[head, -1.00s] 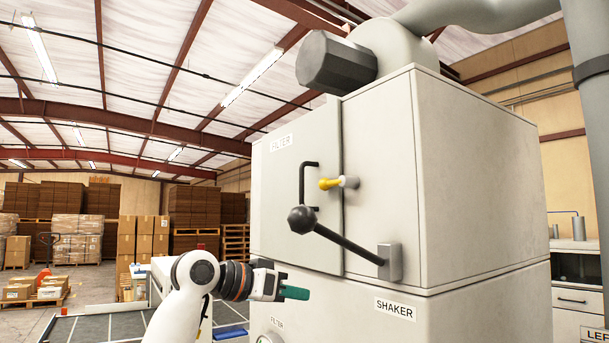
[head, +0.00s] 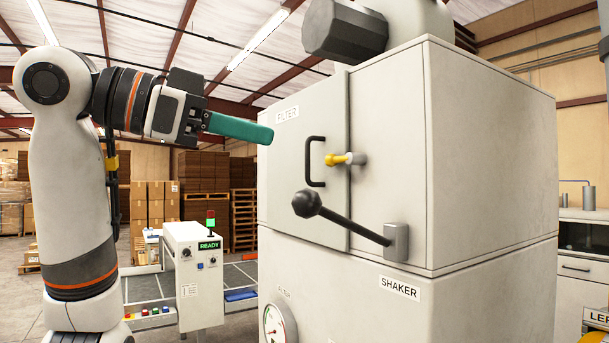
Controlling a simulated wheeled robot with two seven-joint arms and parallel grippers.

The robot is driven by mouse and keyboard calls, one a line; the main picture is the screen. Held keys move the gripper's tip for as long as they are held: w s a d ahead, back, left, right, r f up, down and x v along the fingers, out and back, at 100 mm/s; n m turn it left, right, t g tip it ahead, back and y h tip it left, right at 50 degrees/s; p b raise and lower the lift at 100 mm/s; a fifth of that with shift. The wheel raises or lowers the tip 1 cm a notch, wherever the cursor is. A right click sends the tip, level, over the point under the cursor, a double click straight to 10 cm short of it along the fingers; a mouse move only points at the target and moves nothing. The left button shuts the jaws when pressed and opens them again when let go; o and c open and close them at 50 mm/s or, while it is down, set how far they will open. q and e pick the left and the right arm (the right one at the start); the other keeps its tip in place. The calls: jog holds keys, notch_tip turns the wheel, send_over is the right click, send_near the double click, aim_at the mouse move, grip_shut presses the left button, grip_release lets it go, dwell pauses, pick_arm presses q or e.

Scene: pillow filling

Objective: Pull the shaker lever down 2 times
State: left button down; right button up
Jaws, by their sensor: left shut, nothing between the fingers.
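The shaker lever (head: 350,225) is a dark bar with a round black knob (head: 306,204) at its left end. It runs from a grey pivot block (head: 396,242) on the filter cabinet, up and to the left. The label SHAKER (head: 399,288) sits below the pivot. My left gripper (head: 268,134) is raised to the upper left of the knob, apart from it. Its green fingers are shut and empty, pointing right toward the cabinet door. My right gripper is not in view.
The filter cabinet (head: 490,170) has a black door handle (head: 311,162) and a yellow-tipped latch (head: 338,159) above the lever. A gauge (head: 275,322) is low on its front. A control box (head: 192,275) showing READY stands behind, left of the cabinet. Open air lies left of the knob.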

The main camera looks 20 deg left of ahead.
pick_arm(q)
jog(key=p, duration=0.5)
send_over(305, 190)
jog(key=d, duration=0.2)
jog(key=f, duration=0.2)
jog(key=a+f, duration=0.1)
jog(key=f, duration=0.1)
jog(key=shift+a+f+p, duration=0.3)
jog(key=shift+a+p, duration=0.1)
jog(key=shift+s+a+f, duration=0.1)
jog(key=shift+a+f, duration=0.2)
jog(key=shift+d, duration=0.15)
jog(key=shift+d, duration=0.1)
jog(key=shift+f, duration=0.1)
